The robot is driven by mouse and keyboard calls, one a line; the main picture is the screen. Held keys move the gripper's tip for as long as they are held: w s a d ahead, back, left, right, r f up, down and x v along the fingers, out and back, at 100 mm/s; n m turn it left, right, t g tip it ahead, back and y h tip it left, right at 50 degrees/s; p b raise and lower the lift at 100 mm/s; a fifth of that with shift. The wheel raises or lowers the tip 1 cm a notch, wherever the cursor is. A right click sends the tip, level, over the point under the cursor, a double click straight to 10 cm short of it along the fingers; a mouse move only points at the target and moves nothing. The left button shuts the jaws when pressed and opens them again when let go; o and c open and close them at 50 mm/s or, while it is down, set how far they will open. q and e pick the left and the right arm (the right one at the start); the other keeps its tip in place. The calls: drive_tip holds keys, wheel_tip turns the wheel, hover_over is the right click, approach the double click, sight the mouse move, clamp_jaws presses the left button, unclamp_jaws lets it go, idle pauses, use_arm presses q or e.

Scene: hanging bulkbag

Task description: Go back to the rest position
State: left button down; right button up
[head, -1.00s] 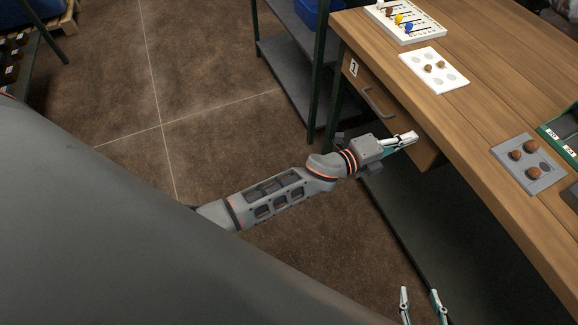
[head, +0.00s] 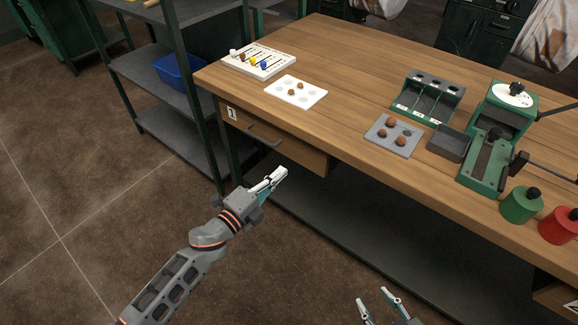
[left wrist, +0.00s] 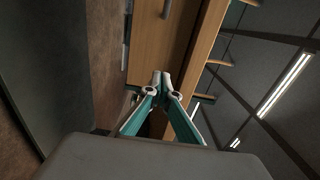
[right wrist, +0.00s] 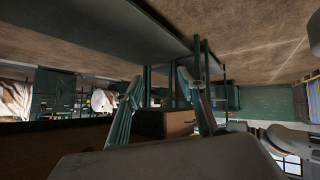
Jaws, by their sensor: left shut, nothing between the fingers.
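My left gripper (head: 274,178) is in front of the bench drawer, below the level of the bench top, and shut with nothing in it. In the left wrist view its fingertips (left wrist: 161,82) meet, with the drawer front beyond them. My right gripper (head: 372,302) is at the bottom edge of the head view, low in front of the bench. Its two fingers stand apart and nothing is between them. The right wrist view shows the same parted fingers (right wrist: 186,85).
The wooden bench (head: 350,75) has a drawer (head: 275,140) with a handle. On it are a white peg board (head: 258,62), a white tray (head: 297,92), a grey tray (head: 393,137), a green rack (head: 428,96) and a green machine (head: 490,150). A shelf holds a blue bin (head: 180,72).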

use_arm(q)
drive_tip(key=v, duration=0.4)
drive_tip(key=shift+s+a, duration=0.15)
drive_tip(key=shift+s, duration=0.05)
use_arm(e)
drive_tip(key=shift+w+a+r, duration=0.1)
drive_tip(key=shift+w, duration=0.1)
use_arm(q)
drive_tip(key=s+a+f+n+g+y+p, duration=0.1)
drive_tip(key=s+a+f+n+y+p, duration=0.1)
drive_tip(key=s+a+n, duration=0.2)
drive_tip(key=s+a+f+n+g+y+p, duration=0.1)
drive_tip(key=s+a+f+n+y+p, duration=0.2)
drive_tip(key=s+n, duration=0.7)
drive_tip(key=s+a+f+n+g+y+p, duration=0.1)
drive_tip(key=s+a+f+n+y+p, duration=0.1)
drive_tip(key=s+a+n, duration=0.5)
drive_tip(key=s+f+y, duration=0.1)
drive_tip(key=s, duration=0.4)
drive_tip(key=shift+a+g+p, duration=0.25)
drive_tip(key=shift+g+p, duration=0.05)
drive_tip(key=shift+p, duration=0.05)
use_arm(e)
drive_tip(key=shift+m, duration=0.3)
drive_tip(key=r, duration=0.1)
drive_tip(key=a+r, duration=0.1)
drive_tip(key=r, duration=0.3)
drive_tip(key=shift+s+a+r, duration=0.15)
drive_tip(key=shift+s+a, duration=0.05)
drive_tip(key=shift+s, duration=0.1)
